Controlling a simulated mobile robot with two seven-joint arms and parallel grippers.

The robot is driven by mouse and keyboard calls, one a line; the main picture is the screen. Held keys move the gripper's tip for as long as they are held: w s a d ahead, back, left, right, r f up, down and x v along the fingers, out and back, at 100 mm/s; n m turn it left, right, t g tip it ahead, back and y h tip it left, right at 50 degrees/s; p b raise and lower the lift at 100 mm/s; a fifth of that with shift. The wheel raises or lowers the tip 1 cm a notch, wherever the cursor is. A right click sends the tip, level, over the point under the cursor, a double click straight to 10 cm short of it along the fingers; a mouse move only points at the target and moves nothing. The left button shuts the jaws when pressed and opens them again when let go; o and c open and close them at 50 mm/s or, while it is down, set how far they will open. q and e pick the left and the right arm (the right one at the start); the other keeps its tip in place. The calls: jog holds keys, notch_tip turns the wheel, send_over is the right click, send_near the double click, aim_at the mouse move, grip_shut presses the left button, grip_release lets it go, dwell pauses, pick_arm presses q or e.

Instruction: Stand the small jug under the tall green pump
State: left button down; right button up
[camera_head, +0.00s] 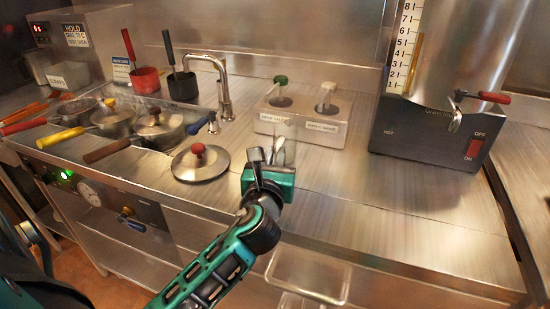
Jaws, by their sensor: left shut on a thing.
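The green pump (281,81) stands in the left well of a steel two-pump holder (305,112) on the counter. A shorter-looking pale pump (327,88) is in the right well. My left gripper (267,163) is in front of the holder, below the green pump in the picture. It is shut on a small shiny metal thing (281,151), which may be the small jug. The gripper hides much of it, and I cannot tell whether it touches the counter. My right gripper is not in view.
A round lid with a red knob (199,156) lies left of my gripper, below a tap (222,85). A large urn (445,110) stands right. Counter between holder and urn is clear.

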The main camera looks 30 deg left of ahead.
pick_arm(q)
jog(key=shift+f, duration=0.15)
jog(key=c, duration=1.1)
grip_release()
jog(key=shift+r, duration=0.25)
jog(key=v, duration=1)
jog(key=shift+s+d+f, duration=0.1)
jog(key=shift+s+f, duration=0.05)
jog(key=shift+b+v, duration=0.3)
jog(key=shift+v, duration=0.55)
